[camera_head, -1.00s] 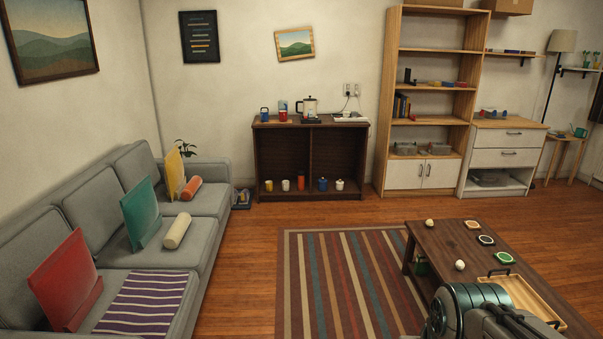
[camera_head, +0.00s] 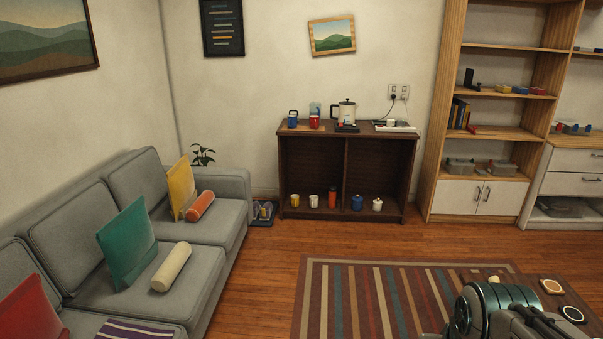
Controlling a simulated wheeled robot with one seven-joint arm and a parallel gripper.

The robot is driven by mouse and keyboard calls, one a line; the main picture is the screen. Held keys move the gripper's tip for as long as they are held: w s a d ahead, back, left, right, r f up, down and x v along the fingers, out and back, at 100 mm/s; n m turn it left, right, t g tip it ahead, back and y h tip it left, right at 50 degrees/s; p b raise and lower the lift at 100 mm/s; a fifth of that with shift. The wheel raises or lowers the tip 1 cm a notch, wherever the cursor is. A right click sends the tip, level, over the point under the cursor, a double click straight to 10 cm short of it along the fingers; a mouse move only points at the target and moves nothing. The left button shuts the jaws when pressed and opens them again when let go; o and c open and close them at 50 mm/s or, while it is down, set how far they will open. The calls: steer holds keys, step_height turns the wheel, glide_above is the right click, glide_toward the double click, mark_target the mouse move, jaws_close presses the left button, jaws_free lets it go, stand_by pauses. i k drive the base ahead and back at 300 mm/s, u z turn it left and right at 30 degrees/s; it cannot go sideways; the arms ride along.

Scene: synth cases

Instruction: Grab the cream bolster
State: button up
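The cream bolster (camera_head: 172,267) lies on the middle seat of the grey sofa (camera_head: 205,230), at the left of the view. It is a short cylinder, lying slantwise in front of the green cushion (camera_head: 127,243). An orange bolster (camera_head: 200,206) lies farther back, by the yellow cushion (camera_head: 181,187). Part of my arm shows at the bottom right, well apart from the sofa. My gripper's fingers are not in view.
A striped rug (camera_head: 400,290) covers the floor right of the sofa. The coffee table (camera_head: 577,298) is at the lower right, partly hidden by my arm. A dark cabinet (camera_head: 345,165) stands at the back wall. Wooden floor between sofa and rug is clear.

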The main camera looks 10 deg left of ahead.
mark_target(165, 277)
steer(key=u, duration=0.3)
steer(key=i, duration=1.6)
steer(key=u, duration=1.1)
steer(key=i, duration=1.8)
steer(key=u, duration=0.65)
